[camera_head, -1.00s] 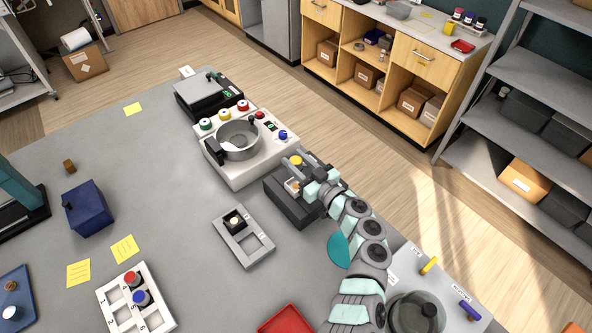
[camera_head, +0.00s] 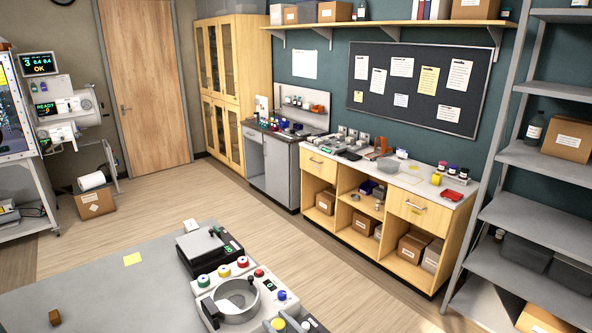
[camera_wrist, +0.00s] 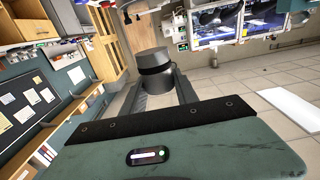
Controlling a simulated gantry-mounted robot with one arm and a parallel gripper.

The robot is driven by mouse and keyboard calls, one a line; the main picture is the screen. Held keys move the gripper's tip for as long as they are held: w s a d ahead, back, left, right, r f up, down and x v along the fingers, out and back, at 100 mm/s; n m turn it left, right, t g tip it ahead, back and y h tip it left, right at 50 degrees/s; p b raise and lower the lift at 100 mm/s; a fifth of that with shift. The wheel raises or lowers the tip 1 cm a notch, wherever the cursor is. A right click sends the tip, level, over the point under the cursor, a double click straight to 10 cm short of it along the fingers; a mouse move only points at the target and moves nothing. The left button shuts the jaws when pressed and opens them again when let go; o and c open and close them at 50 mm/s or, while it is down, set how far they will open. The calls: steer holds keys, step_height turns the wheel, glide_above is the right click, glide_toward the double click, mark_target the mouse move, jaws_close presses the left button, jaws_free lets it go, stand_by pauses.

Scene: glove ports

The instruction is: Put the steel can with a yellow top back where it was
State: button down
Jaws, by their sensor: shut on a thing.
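My gripper (camera_wrist: 158,92) shows in the wrist view, its two fingers closed on the sides of a grey cylindrical can (camera_wrist: 156,68) with a dark band. No yellow shows on the can in this view; its far end is hidden. In the head view, a yellow round top (camera_head: 278,324), which looks like the steel can's, shows at the bottom edge beside the white station. Its body and most of my gripper are cut off there. The spot where the can stood cannot be made out.
The white station (camera_head: 215,312) with coloured knobs and a steel pot (camera_head: 238,300) stands close by the yellow top. A scale (camera_head: 207,248) stands behind it. A wooden counter (camera_head: 385,215) stands beyond the floor.

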steer(key=s+a+f+m+t+h+p, duration=0.1)
steer(key=s+a+f+p, duration=0.1)
steer(key=s, duration=0.4)
steer(key=s+a+f+m+t+h+p, duration=0.1)
steer(key=s+a+f+h+p, duration=0.15)
steer(key=s, duration=0.25)
steer(key=s+d+r+m+t+h+p, duration=0.2)
steer(key=s+d+r+m+h+p, duration=0.2)
steer(key=s+d+h, duration=0.4)
steer(key=s+d+r+m, duration=0.1)
steer(key=s, duration=0.1)
steer(key=shift+s+m, duration=0.4)
